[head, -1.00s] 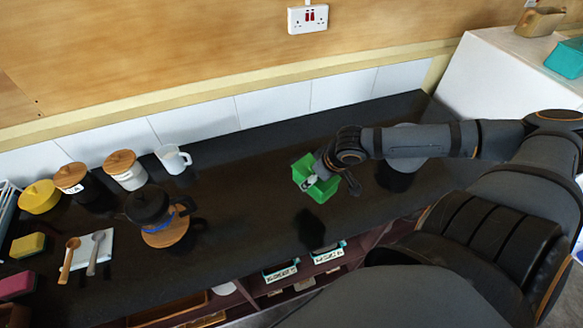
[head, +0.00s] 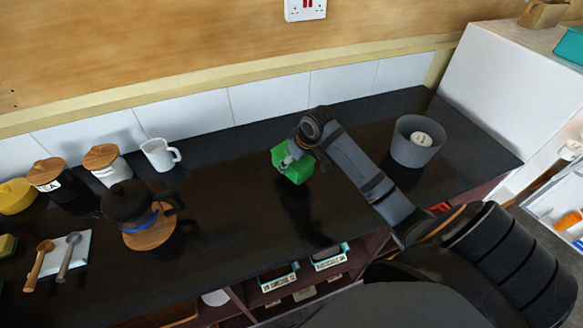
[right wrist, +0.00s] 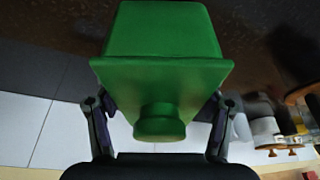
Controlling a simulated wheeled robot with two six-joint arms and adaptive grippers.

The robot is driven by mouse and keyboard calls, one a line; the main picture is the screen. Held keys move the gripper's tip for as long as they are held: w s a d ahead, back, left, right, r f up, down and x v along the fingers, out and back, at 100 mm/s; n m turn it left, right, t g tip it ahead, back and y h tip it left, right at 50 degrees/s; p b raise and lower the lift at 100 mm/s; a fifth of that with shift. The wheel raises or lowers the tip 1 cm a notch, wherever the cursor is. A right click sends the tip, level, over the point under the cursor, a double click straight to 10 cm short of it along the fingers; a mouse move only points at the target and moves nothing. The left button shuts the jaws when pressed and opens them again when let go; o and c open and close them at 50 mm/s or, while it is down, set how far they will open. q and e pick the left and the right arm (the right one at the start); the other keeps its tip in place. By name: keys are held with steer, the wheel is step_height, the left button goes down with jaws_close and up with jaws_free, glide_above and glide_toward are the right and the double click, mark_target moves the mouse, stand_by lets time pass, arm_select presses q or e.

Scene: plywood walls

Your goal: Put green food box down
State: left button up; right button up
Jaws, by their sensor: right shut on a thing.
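The green food box (head: 294,169) is in my right gripper (head: 289,159), over the middle of the black counter (head: 235,225). In the right wrist view the green food box (right wrist: 163,40) shows large, with its wide rim and round knob towards the camera. The right gripper's two fingers (right wrist: 158,125) stand on either side of it, shut on it. A dark shadow or reflection lies on the counter below the box. I cannot tell for sure whether the box touches the counter. My left gripper is not in view.
A grey bowl (head: 416,142) with a white thing inside stands at the counter's right. A dark pot (head: 128,203) on a round wooden board (head: 149,231), a white mug (head: 159,155) and lidded jars (head: 106,165) stand at the left. The counter around the box is clear.

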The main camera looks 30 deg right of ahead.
steer(key=shift+w+f, duration=0.45)
steer(key=shift+f, duration=0.05)
steer(key=shift+f+p, duration=0.6)
steer(key=shift+f, duration=0.95)
steer(key=o, duration=1.5)
steer(key=shift+f, duration=0.15)
steer(key=shift+c, duration=0.2)
steer(key=v, duration=1.1)
steer(key=shift+d, duration=0.15)
steer(key=shift+s+r, duration=0.25)
steer(key=shift+r, duration=0.35)
steer(key=shift+f, duration=0.1)
